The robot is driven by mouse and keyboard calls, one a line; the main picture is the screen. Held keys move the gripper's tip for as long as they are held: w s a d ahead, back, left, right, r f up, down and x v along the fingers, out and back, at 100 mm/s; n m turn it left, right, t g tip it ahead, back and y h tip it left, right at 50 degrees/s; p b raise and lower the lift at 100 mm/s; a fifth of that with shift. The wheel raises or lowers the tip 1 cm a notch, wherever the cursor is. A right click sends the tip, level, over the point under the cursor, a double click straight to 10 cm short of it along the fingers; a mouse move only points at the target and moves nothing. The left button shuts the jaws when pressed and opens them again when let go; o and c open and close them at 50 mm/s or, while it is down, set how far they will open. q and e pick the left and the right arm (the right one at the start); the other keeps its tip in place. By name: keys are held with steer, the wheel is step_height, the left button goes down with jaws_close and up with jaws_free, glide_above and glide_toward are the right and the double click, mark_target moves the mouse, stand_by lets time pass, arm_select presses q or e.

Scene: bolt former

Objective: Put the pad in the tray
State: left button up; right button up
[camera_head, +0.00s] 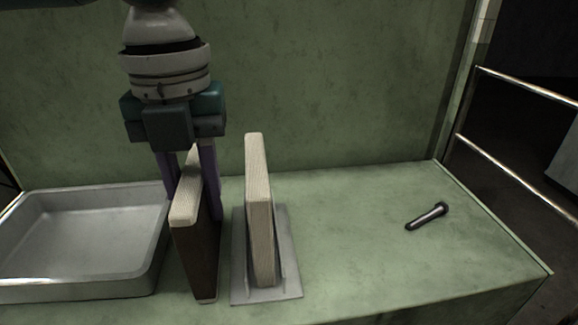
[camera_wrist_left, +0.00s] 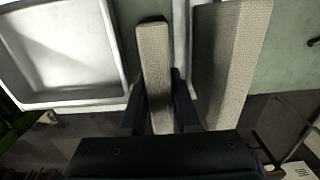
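A flat pad (camera_head: 195,250) with a pale ribbed edge and a dark brown face stands upright just right of the tray. My left gripper (camera_head: 193,207) reaches down from above with one finger on each side of this pad. In the left wrist view the pad (camera_wrist_left: 155,65) fills the gap between the fingers, so the gripper looks shut on it. The grey metal tray (camera_head: 150,275) lies at the left, shallow and empty. I cannot tell whether the pad's lower edge touches the table. My right gripper is not in view.
A second pale ribbed pad (camera_head: 260,210) stands upright in a grey base plate (camera_head: 285,285), close to the right of the held pad. A dark bolt (camera_head: 428,216) lies on the green table (camera_head: 350,225) at the right. A green wall stands behind.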

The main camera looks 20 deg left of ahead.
arm_select(q)
jaws_close()
